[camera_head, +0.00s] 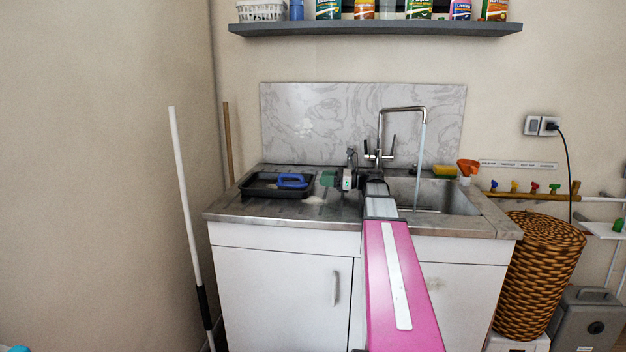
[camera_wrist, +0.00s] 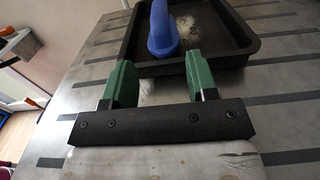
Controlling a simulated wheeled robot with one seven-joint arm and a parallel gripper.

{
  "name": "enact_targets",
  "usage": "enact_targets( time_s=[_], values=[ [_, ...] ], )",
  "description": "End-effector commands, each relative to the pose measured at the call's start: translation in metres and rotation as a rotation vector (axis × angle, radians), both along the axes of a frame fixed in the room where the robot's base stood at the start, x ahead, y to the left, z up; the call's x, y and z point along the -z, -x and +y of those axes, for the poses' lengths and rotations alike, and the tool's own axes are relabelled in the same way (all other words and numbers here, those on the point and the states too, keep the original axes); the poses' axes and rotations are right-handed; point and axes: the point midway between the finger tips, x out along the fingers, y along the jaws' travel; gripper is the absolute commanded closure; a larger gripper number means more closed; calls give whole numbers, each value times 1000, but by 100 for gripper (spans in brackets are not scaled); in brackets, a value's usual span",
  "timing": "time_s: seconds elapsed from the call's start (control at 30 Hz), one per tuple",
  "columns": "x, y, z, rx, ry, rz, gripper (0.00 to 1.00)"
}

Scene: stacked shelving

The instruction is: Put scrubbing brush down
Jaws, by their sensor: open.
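The scrubbing brush has a blue handle (camera_head: 292,181) and lies in a black tray (camera_head: 248,189) on the left side of the metal counter. In the wrist view the blue handle (camera_wrist: 161,32) rises from inside the black tray (camera_wrist: 246,44), and its bristles are hard to make out. My gripper (camera_head: 327,179) is to the right of the tray, over the counter. In the wrist view my gripper's green fingers (camera_wrist: 160,82) are apart with nothing between them, and the brush is beyond the fingertips.
A sink basin (camera_head: 440,197) with a tall tap (camera_head: 402,109) is on the right of the counter. A yellow sponge (camera_head: 444,170) and an orange item (camera_head: 467,167) stand behind it. A shelf (camera_head: 375,29) with bottles hangs above. A white pole (camera_head: 187,200) leans at the left.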

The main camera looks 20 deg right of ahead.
Motion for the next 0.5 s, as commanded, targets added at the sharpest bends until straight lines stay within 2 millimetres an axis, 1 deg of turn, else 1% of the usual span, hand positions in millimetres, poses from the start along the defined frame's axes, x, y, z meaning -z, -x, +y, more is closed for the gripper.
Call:
enact_targets(
  time_s=[0.03,0.1,0.2,0.5],
  values=[
    [0,3,-7,1,0,0,47],
    [0,6,-15,2,0,0,47],
    [0,9,-22,0,0,0,47],
    [0,11,-26,-1,0,0,47]
  ],
)
